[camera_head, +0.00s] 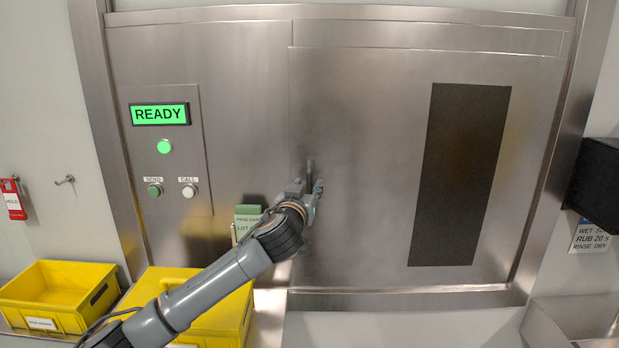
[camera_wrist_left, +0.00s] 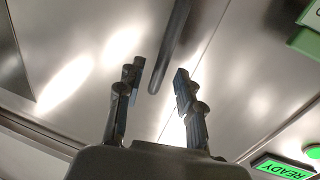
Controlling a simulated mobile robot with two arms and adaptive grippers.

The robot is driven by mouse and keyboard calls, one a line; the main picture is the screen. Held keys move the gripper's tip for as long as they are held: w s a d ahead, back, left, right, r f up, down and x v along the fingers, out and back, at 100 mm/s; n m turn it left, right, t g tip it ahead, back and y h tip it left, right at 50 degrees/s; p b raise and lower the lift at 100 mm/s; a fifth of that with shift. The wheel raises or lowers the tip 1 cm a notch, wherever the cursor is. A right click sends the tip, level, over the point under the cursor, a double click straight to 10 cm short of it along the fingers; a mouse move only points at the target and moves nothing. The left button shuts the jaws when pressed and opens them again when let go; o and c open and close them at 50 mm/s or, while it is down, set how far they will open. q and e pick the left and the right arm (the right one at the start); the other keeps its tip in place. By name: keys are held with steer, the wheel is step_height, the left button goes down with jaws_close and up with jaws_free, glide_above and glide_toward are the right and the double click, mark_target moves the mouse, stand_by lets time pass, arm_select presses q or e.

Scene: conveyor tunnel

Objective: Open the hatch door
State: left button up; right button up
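The hatch door (camera_head: 365,110) is a steel panel with a tall dark window (camera_head: 460,175), set flush in its steel frame, and it looks closed. A dark bar handle (camera_head: 310,168) stands near its left edge, partly hidden by my left gripper (camera_head: 309,192). In the left wrist view the handle (camera_wrist_left: 172,45) runs down from the top, its end lying between the two fingertips of my left gripper (camera_wrist_left: 156,80). The fingers are apart, with visible gaps to the bar. I cannot tell how deep the bar sits between them. My right gripper is not in view.
A control panel (camera_head: 185,118) left of the door has a green READY display (camera_head: 160,114), a lit green lamp and two buttons. Yellow bins (camera_head: 60,292) stand at lower left. A green card (camera_head: 247,213) is behind my arm. A black box (camera_head: 597,185) juts from the right wall.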

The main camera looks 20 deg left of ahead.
arm_select(q)
steer(key=shift+w+a, duration=0.1)
steer(key=shift+w, duration=1.3)
jaws_close()
